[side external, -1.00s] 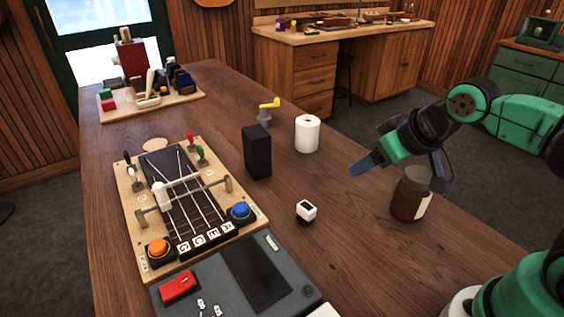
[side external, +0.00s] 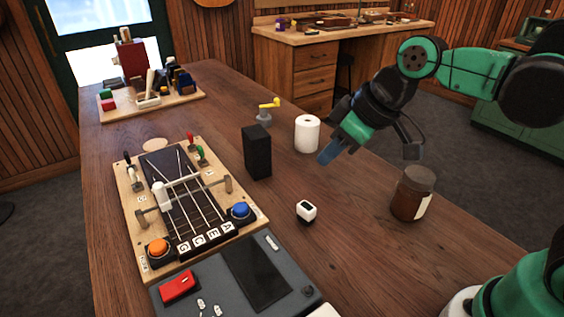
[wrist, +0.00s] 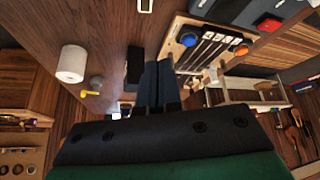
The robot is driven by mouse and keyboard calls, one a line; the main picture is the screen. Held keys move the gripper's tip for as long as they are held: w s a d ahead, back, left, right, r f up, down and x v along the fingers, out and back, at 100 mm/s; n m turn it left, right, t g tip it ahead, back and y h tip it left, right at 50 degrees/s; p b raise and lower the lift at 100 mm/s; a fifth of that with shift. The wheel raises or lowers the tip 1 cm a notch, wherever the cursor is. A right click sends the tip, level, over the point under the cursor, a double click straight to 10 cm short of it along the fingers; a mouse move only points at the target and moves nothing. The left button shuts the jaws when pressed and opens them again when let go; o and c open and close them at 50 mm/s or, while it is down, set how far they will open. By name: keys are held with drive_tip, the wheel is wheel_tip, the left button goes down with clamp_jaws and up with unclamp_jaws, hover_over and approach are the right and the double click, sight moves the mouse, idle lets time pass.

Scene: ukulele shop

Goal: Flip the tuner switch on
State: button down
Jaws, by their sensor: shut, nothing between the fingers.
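A wooden board (side external: 136,217) carries a dark stringed panel, an orange button (side external: 158,247), a blue button (side external: 240,210) and small levers: a red one (side external: 191,139), a green one (side external: 201,153) and a black one (side external: 127,158). Which of these, if any, is the tuner switch I cannot tell. A small white device with a dark screen (side external: 306,210) stands on the table right of the board. My gripper (side external: 327,156) is shut and empty, in the air right of the white roll, apart from the board. In the wrist view its fingers (wrist: 158,68) are together.
A black upright box (side external: 257,152) stands between the board and the white roll (side external: 307,134). A yellow-handled crank (side external: 266,111) stands behind them. A brown jar (side external: 412,194) is at the right. A grey case (side external: 207,288) lies in front.

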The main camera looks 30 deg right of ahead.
drive_tip(key=w+a+r+n+g+y, duration=0.1)
drive_tip(key=a+n+g, duration=0.4)
drive_tip(key=a+n, duration=0.8)
drive_tip(key=w+a+y, duration=0.1)
drive_tip(key=a+y, duration=0.1)
drive_tip(key=a, duration=0.3)
drive_tip(key=shift+w+a+g+y, duration=0.2)
drive_tip(key=shift+a+g+y, duration=0.1)
drive_tip(key=shift+a, duration=0.1)
hover_over(180, 283)
drive_tip(key=f, duration=0.9)
drive_tip(key=shift+d, duration=0.2)
drive_tip(key=shift+d+f, duration=0.25)
drive_tip(key=shift+f, duration=0.35)
drive_tip(key=shift+d+f, duration=0.2)
drive_tip(key=shift+f, duration=0.35)
drive_tip(key=shift+d+f, duration=0.2)
drive_tip(key=shift+f, duration=0.45)
